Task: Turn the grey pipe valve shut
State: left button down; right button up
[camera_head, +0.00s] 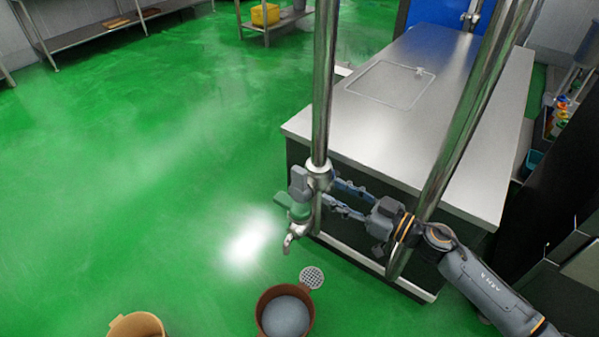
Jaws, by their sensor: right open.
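The grey pipe valve (299,180) is a grey handle on the left side of the upright steel pipe (323,90). A green handle (293,208) sits just below it, above a small metal spout (291,240). My right gripper (331,194) comes in from the right, with its fingers apart and pointing left at the pipe. Its fingertips are close to the right side of the valve fitting, and part of them is hidden by the pipe. I cannot tell whether they touch it. My left gripper is not in view.
A brown bucket (262,322) with grey contents stands on the floor below the spout, near a round drain (312,277). A tan container (137,322) stands further left. A steel-topped counter (440,75) is behind my right arm. The green floor at left is clear.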

aim_at(306, 177)
jog(key=x, duration=1.1)
grip_shut()
